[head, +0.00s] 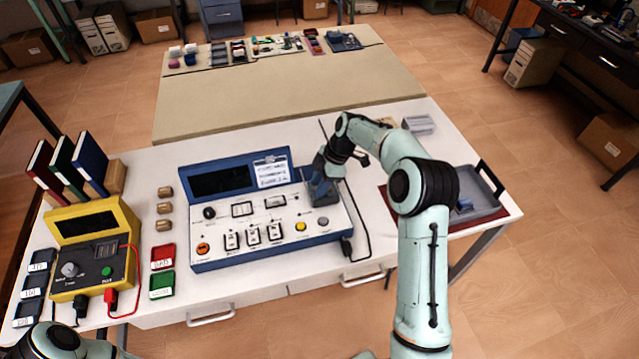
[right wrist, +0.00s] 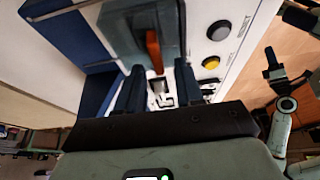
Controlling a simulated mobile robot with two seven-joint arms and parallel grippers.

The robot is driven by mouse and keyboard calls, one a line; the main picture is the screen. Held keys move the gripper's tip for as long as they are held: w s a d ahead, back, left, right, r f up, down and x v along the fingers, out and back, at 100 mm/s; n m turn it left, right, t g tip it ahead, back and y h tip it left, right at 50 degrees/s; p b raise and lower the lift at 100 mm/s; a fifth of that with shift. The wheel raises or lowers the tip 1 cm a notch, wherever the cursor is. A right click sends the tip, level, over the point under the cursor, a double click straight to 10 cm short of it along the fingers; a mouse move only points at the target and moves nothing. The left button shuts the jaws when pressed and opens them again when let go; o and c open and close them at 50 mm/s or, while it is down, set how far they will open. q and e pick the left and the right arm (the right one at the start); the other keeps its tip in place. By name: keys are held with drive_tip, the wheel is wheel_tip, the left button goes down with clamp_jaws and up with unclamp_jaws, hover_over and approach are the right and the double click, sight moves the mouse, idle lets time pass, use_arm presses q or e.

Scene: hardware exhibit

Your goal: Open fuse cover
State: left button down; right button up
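The fuse cover (head: 322,194) is a grey, see-through box at the right end of the blue-and-white device (head: 265,215). In the right wrist view the cover (right wrist: 125,32) fills the upper middle, with an orange-red part (right wrist: 153,50) showing at it. My right gripper (head: 318,178) is at the cover; its two dark fingers (right wrist: 158,88) are spread apart, with the panel visible between them. Contact with the cover is unclear. My left arm shows at the head view's bottom left, its gripper outside that view. Dark parts at the right wrist view's right edge may be that gripper, too small to judge.
A yellow meter (head: 95,250) with red and black leads stands at left, near red (head: 162,257) and green (head: 161,285) trays. A grey tray (head: 470,205) is at right. A black cable (head: 358,225) runs beside the device. The beige table (head: 290,95) behind is mostly clear.

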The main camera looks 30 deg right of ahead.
drive_tip(key=shift+f, duration=0.15)
clamp_jaws()
idle(1.4)
